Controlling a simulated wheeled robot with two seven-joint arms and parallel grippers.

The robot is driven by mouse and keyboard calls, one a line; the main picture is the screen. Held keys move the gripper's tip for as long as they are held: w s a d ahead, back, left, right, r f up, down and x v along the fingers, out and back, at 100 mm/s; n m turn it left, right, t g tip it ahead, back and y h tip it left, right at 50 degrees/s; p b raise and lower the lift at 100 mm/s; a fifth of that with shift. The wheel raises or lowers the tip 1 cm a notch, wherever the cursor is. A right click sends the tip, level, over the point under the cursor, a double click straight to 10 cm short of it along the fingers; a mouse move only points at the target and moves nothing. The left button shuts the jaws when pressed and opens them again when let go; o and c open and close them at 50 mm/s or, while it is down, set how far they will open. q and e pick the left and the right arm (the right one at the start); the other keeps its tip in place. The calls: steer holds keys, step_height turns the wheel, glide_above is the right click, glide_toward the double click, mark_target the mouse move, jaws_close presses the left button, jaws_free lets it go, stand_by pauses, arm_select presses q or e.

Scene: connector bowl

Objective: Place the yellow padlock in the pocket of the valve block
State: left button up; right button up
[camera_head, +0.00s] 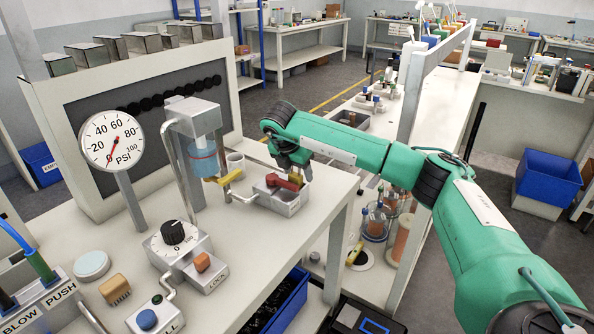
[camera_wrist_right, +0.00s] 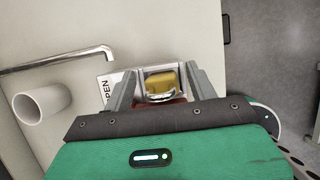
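The yellow padlock (camera_wrist_right: 160,80), with a curved silver shackle, shows in the right wrist view between the fingers of my right gripper (camera_wrist_right: 160,78). Pale strips show between the padlock and both fingers, so the fingers stand apart around it. In the head view my right gripper (camera_head: 293,162) points down over the grey valve block (camera_head: 289,206), close above its red part (camera_head: 284,181). I cannot clearly make out the padlock there, and whether it rests in the pocket is hidden. My left gripper is out of view.
A yellow lever (camera_head: 241,196) sits by the block's left side. The press with a blue cylinder (camera_head: 203,158), the dial box (camera_head: 172,243) and the pressure gauge (camera_head: 112,140) stand to the left.

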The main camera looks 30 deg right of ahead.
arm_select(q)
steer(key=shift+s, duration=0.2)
arm_select(e)
steer(key=shift+r, duration=0.3)
steer(key=shift+a+r, duration=0.3)
steer(key=shift+r, duration=0.25)
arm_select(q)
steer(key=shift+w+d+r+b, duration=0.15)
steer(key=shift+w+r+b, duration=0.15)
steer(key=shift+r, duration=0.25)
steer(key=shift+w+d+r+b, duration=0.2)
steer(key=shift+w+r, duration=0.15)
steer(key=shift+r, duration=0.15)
arm_select(e)
steer(key=v, duration=1)
steer(key=shift+s, duration=0.15)
steer(key=shift+a+r, duration=0.1)
steer(key=shift+r, duration=0.05)
